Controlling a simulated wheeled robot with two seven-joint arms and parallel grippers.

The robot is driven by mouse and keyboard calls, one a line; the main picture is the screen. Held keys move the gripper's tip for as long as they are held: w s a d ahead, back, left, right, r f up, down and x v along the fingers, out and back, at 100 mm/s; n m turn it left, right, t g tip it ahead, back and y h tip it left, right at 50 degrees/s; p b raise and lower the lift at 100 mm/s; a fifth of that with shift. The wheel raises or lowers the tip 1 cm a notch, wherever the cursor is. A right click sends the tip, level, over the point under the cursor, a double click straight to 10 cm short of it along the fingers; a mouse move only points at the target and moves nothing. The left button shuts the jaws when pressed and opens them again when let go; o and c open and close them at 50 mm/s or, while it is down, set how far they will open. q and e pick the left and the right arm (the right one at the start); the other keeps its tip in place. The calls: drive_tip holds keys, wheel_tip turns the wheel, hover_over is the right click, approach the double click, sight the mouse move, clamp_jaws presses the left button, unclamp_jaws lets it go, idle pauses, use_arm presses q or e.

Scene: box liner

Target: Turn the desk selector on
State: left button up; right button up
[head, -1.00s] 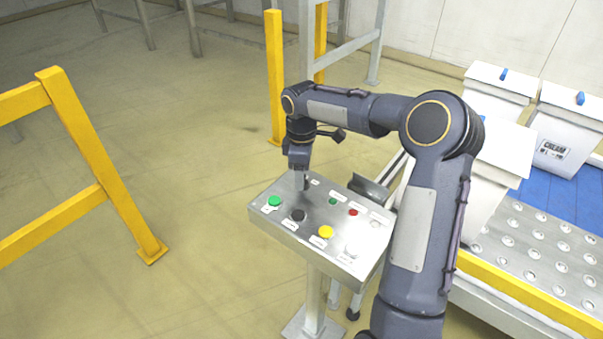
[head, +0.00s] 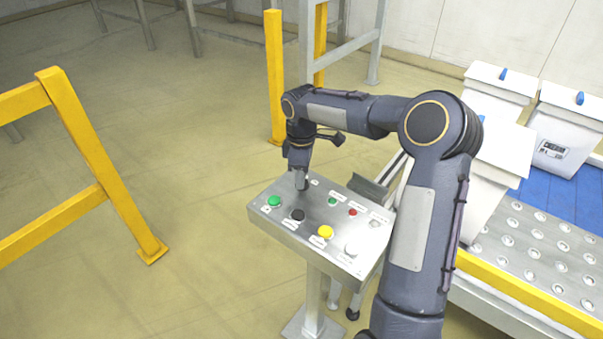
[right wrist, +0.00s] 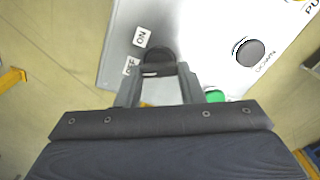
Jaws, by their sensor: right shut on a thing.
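The desk selector is a dark round knob (right wrist: 157,56) at the panel's edge in the right wrist view. An ON label (right wrist: 141,36) and an OFF label (right wrist: 131,66) lie beside it. My right gripper (right wrist: 157,72) is shut on the selector, with a finger on either side. In the head view the right gripper (head: 300,183) points down at the far left part of the sloped metal desk panel (head: 275,222) and hides the selector. Which label the knob points at cannot be told. My left gripper is not in view.
The panel also carries a green button (head: 275,201), a black button (head: 298,215), a yellow button (head: 325,232), a white button (head: 352,249) and a small red one (head: 352,212). A conveyor (head: 520,240) with white bins stands right. A yellow rail (head: 100,150) stands left, with clear floor between.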

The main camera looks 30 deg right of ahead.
drive_tip(key=m, duration=1.1)
drive_tip(key=shift+d+m+p, duration=0.1)
drive_tip(key=shift+m+p, duration=0.2)
drive_tip(key=shift+w, duration=0.1)
idle(0.4)
drive_tip(key=o, duration=1)
wheel_tip(320, 180, up, 8)
drive_tip(key=shift+f, duration=0.25)
drive_tip(key=shift+r, duration=0.15)
